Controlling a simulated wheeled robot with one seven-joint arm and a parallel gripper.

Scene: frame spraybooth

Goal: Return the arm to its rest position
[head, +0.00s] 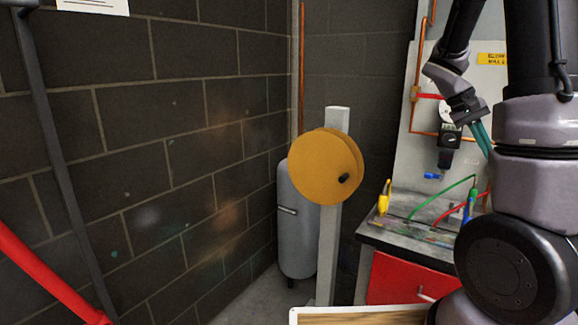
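My arm (537,120) fills the right side of the head view, with a big grey and black joint low down and an upright column. Its upper part folds over and down to the left. My gripper (484,143) hangs from the grey wrist, pointing down and right, with teal fingers. The fingertips are partly hidden behind my own arm link, so the gap between them cannot be judged. No object shows in the fingers.
A bench (410,237) with a red drawer front (400,279) stands behind my arm, holding a yellow-handled torch (384,199) and hoses. A yellow-orange disc (322,168) is on a pale post (330,240) before a grey tank (294,235). A red bar (45,276) crosses lower left.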

